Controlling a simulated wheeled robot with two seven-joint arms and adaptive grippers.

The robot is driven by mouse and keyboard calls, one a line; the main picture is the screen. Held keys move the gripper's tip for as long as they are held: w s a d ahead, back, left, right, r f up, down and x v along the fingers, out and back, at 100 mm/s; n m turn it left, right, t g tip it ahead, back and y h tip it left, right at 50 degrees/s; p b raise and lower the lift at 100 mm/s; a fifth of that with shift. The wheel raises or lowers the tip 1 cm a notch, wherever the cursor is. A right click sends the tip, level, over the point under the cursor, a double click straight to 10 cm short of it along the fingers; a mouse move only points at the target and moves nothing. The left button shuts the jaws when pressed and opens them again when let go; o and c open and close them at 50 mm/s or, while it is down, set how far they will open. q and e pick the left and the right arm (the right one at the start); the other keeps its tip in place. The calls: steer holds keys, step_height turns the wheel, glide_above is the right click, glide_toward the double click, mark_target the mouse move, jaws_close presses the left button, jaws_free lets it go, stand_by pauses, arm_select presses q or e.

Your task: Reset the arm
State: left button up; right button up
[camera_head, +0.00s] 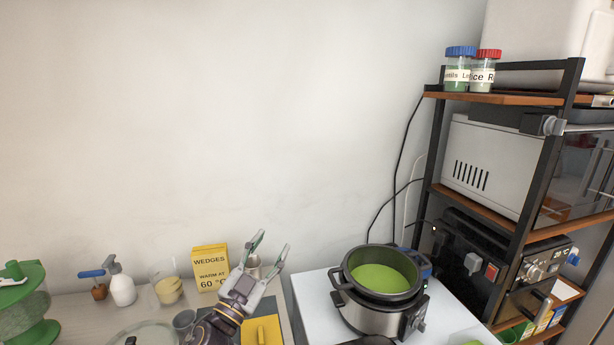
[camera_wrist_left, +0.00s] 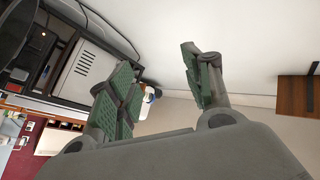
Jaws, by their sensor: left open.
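My left gripper (camera_head: 264,249) is raised above the counter in the head view, its two fingers spread apart and pointing up. The left wrist view shows the same gripper (camera_wrist_left: 165,88) with its green-padded fingers apart and nothing between them. My left arm comes up from the bottom of the head view, in front of a yellow board (camera_head: 262,331). My right gripper is not seen; a dark shape at the bottom edge is too cut off to tell.
A pot of green contents (camera_head: 380,278) stands on a white surface (camera_head: 312,290) right of the gripper. A yellow WEDGES sign (camera_head: 209,267), a spray bottle (camera_head: 121,287) and a green-lidded container (camera_head: 22,305) stand left. A shelf rack (camera_head: 437,150) with appliances fills the right. The space above the counter is free.

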arm_select(q)
steer(key=s+a+f+n+g+y, duration=0.3)
steer(key=a+f+n+g+y, duration=0.25)
steer(key=f, duration=0.45)
steer(key=s+a+f+n+g+y, duration=0.2)
steer(key=s+a+f+n+y, duration=0.15)
steer(key=a+f+y, duration=0.4)
steer(key=s+f+g+h, duration=0.2)
steer(key=s+f+g, duration=0.2)
steer(key=s+f, duration=0.4)
steer(key=s+f+g+h, duration=0.1)
steer(key=s+f+g, duration=0.45)
steer(key=s, duration=0.55)
step_height(320, 180, down, 33)
steer(key=s, duration=0.2)
steer(key=s+a+f+g, duration=0.1)
steer(key=s+a+f, duration=0.1)
steer(key=s+f, duration=0.8)
steer(key=s+a+f+g, duration=0.1)
steer(key=s+a+f, duration=0.1)
steer(key=s+f, duration=0.8)
steer(key=shift+s+a+f+m, duration=0.25)
steer(key=shift+s+f+m, duration=0.1)
steer(key=shift+s, duration=1.05)
